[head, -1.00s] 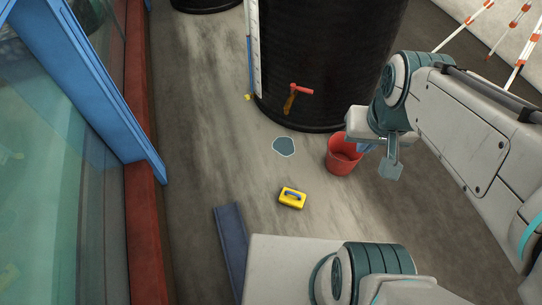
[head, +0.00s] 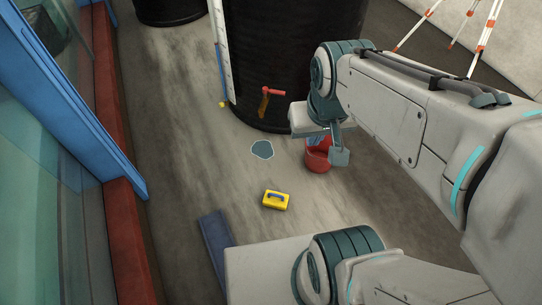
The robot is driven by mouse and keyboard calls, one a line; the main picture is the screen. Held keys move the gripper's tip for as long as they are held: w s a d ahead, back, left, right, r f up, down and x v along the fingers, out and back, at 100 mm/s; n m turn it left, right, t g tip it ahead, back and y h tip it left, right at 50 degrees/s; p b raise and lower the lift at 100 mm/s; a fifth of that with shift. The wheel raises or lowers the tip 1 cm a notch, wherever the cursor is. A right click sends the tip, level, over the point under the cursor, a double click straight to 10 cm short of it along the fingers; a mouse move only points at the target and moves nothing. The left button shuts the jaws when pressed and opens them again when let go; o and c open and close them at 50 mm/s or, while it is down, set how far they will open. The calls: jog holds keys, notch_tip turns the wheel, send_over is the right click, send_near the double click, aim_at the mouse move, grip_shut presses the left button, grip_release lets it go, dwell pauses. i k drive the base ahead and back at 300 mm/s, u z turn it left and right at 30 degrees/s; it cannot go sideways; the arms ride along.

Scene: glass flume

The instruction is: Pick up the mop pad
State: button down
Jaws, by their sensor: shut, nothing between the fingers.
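A flat grey-blue patch with a pale edge (head: 262,149) lies on the floor left of the red bucket; I cannot tell whether it is the mop pad or a puddle. My gripper (head: 340,157) is shut and empty. It hangs in front of the right side of the red bucket (head: 316,160) in the picture, to the right of both things, and hides part of the bucket.
A large black tank (head: 290,70) with a red-handled tap (head: 272,92) stands behind. A blue beam (head: 216,240) lies at the near left. The glass flume with its blue frame (head: 85,110) runs along the left. Striped poles (head: 480,40) stand at the far right. The floor between is clear.

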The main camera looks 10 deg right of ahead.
aim_at(272, 199)
jog(key=z, duration=1.5)
jog(key=i, duration=1.6)
jog(key=u, duration=2.65)
